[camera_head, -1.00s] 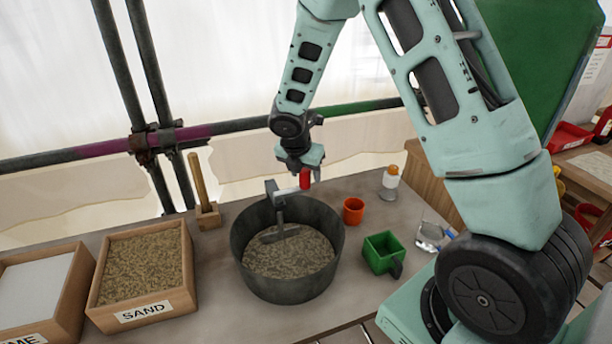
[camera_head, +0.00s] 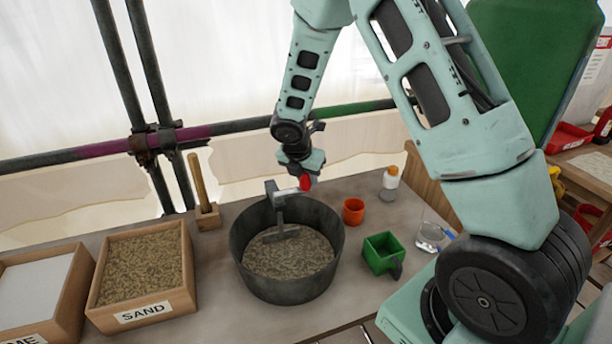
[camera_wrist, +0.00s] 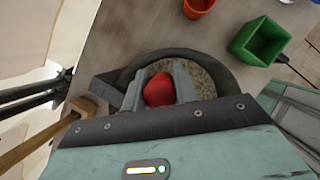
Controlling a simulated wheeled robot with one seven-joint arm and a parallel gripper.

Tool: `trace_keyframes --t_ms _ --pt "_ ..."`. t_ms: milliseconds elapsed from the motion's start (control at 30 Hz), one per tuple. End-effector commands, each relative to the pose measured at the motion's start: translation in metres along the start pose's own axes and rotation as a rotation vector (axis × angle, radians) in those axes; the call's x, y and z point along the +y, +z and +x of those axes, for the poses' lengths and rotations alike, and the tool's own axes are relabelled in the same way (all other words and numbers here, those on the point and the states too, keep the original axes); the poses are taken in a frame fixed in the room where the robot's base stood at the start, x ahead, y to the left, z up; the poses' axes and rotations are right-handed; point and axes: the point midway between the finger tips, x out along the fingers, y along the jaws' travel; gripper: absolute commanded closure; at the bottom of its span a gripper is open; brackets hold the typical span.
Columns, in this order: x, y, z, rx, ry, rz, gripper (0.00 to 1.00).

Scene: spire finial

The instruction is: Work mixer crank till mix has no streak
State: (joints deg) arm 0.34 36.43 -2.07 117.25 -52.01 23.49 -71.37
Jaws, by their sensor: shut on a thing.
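The mixer is a dark round tub (camera_head: 290,291) on the table. It holds a grainy tan-brown mix (camera_head: 297,258), and a grey paddle (camera_head: 280,235) stands in it. The crank (camera_head: 287,196) runs over the tub's rear rim to a red knob (camera_head: 305,183). My gripper (camera_head: 302,172) is shut on the red knob, which also shows between the fingers in the wrist view (camera_wrist: 158,90). The mix looks speckled; I cannot tell from here whether streaks are in it. My gripper hides part of the crank in the wrist view.
A sand box (camera_head: 145,268) and a box of white material (camera_head: 35,290) stand at left. An orange cup (camera_head: 353,211), a green scoop box (camera_head: 382,253), a capped bottle (camera_head: 390,183) and a clear glass (camera_head: 430,236) stand at right. A wooden-handled tool (camera_head: 203,200) stands behind.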

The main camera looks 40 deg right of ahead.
Motion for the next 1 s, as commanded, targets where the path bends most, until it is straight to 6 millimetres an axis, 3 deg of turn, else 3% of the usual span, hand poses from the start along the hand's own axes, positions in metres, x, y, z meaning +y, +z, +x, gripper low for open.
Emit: trace_keyframes --t_ms 267,1000 --pt "-0.008 -0.008 -0.005 -0.001 -0.059 0.141 1.00" --pt "-0.027 -0.055 -0.025 0.000 -0.326 0.783 1.00"
